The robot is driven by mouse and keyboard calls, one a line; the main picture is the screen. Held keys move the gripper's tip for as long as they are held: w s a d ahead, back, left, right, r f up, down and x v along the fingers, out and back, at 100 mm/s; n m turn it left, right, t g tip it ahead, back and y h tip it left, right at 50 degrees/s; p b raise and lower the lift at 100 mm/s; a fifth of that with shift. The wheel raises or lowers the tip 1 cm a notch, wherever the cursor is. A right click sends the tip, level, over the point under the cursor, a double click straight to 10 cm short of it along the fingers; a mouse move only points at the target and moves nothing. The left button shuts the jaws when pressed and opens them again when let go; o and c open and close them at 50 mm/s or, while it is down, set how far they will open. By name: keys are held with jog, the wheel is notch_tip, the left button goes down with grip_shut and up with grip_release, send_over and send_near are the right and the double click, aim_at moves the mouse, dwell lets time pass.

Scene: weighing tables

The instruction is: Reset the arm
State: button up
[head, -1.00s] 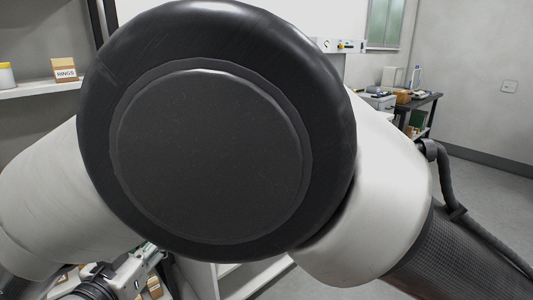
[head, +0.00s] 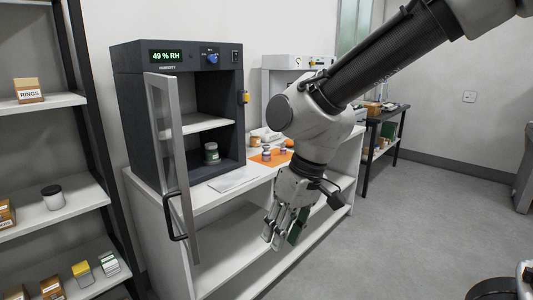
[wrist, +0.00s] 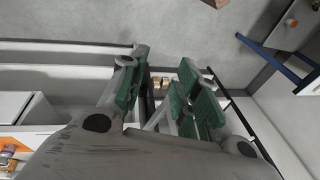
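My gripper (head: 284,232) hangs in front of the white bench (head: 328,170) in the head view, below the bench top and pointing down. In the wrist view its two green-padded fingers (wrist: 163,80) stand apart with nothing between them, so it is open and empty. My arm reaches in from the upper right of the head view, bent at the elbow. The gripper is clear of the cabinet and its door.
A dark humidity cabinet (head: 178,58) reads 49 % RH. Its glass door (head: 170,150) stands open toward me, and a jar (head: 211,153) sits inside. Small jars stand on an orange mat (head: 257,161).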

jog(key=s+d+r+m+t+h, duration=0.1)
jog(key=d+r+m, duration=0.1)
jog(key=d, duration=0.9)
jog(key=s+d+r+m+t+h, duration=0.1)
jog(key=s+d+r+m+t, duration=0.1)
jog(key=d, duration=0.9)
jog(key=s+d+r+m+t+h, duration=0.1)
jog(key=d+r+m, duration=0.3)
jog(key=d, duration=0.8)
jog(key=shift+s+r, duration=0.35)
jog(key=shift+s, duration=0.35)
